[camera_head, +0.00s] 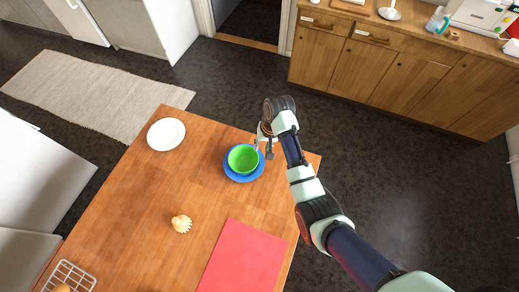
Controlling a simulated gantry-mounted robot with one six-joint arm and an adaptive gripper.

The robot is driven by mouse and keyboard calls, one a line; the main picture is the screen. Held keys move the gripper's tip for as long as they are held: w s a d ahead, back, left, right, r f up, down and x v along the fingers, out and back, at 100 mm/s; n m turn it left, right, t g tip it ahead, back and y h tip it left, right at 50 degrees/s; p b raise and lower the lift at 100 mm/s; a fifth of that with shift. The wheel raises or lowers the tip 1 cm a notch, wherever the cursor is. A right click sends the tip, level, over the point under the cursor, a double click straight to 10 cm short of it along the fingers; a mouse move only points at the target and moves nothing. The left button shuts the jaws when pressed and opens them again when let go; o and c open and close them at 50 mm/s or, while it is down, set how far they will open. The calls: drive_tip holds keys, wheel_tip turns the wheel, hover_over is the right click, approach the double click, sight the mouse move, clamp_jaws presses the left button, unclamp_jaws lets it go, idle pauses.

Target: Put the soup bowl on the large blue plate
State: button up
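The green soup bowl (243,158) is upright and appears to sit on the large blue plate (245,179), within its rim. The plate lies on the wooden table near its far right edge. My gripper (264,150) is just right of the bowl's rim, pointing down. Its two fingers show apart, with a gap between them and nothing visibly held. I cannot tell whether a finger touches the bowl.
A white plate (166,134) lies at the table's far left corner. A red mat (243,262) lies at the front, with a small tan shell-like item (181,223) left of it. A wire rack (71,277) is at the front left. The table (205,190) is clear between them.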

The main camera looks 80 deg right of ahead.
drive_tip(key=shift+s+r, duration=0.15)
drive_tip(key=shift+r, duration=0.55)
drive_tip(key=w+a+r+n+t+h, duration=0.1)
drive_tip(key=w+a+r+n+t, duration=0.2)
drive_tip(key=w+a+r+n, duration=0.5)
drive_tip(key=w+a+r+n+t+h, duration=0.15)
drive_tip(key=w+a+r, duration=0.35)
drive_tip(key=w+a, duration=0.75)
drive_tip(key=s+a+r+n+t, duration=0.1)
drive_tip(key=a+r+n+t, duration=0.1)
drive_tip(key=a+r, duration=0.2)
drive_tip(key=s+a+r+n+t+y, duration=0.1)
drive_tip(key=a+r, duration=0.4)
drive_tip(key=a, duration=0.5)
drive_tip(key=s+a+r+n+t+y, duration=0.1)
drive_tip(key=s+a+r+n+t, duration=0.1)
drive_tip(key=a, duration=0.6)
wheel_tip(320, 180, up, 2)
drive_tip(key=shift+r+n+t, duration=0.15)
drive_tip(key=shift+n+t, duration=0.3)
drive_tip(key=shift+t, duration=0.1)
